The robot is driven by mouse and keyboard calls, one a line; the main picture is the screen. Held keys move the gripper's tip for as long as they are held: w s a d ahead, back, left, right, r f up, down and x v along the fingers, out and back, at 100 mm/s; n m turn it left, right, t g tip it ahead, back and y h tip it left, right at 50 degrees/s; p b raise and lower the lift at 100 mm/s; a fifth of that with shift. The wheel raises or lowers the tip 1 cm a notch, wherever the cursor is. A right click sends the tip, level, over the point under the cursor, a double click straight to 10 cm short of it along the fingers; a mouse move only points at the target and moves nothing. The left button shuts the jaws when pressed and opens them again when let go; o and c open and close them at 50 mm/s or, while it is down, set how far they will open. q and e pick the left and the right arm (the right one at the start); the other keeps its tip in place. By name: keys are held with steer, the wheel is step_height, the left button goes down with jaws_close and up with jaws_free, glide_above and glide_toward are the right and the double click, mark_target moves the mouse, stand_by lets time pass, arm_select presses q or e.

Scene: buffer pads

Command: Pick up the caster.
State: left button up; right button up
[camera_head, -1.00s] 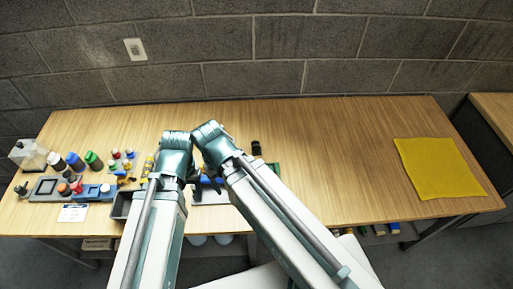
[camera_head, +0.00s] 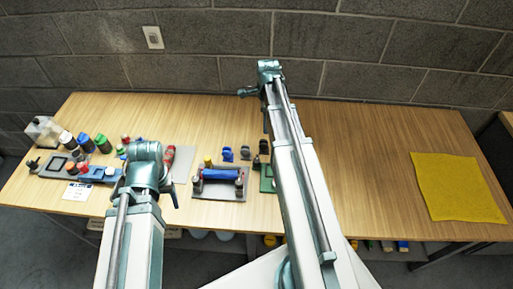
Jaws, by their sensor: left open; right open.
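I cannot tell which is the task's caster. My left gripper (camera_head: 149,193) is open over the left part of the table, with its wrist hiding what lies below. It is to the left of the blue pieces. My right gripper (camera_head: 254,100) is open near the table's back edge, beyond the pieces, and partly hidden by its own arm.
A grey plate (camera_head: 205,193) with a blue cylinder (camera_head: 221,174) lies in front of the blue pieces. A green block (camera_head: 266,181) sits to its right. Several bottles (camera_head: 85,142) crowd the left end. A yellow mat (camera_head: 458,190) lies right. The right-centre table is clear.

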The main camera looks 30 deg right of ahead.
steer(key=b, duration=0.9)
glide_toward(264, 141)
steer(key=shift+s+f, duration=0.25)
steer(key=shift+f, duration=1.05)
steer(key=shift+s+f, duration=0.25)
steer(key=shift+f, duration=1.05)
steer(key=f+b, duration=0.5)
steer(key=shift+w+f, duration=0.1)
steer(key=shift+w, duration=0.3)
steer(key=shift+c, duration=0.2)
jaws_close()
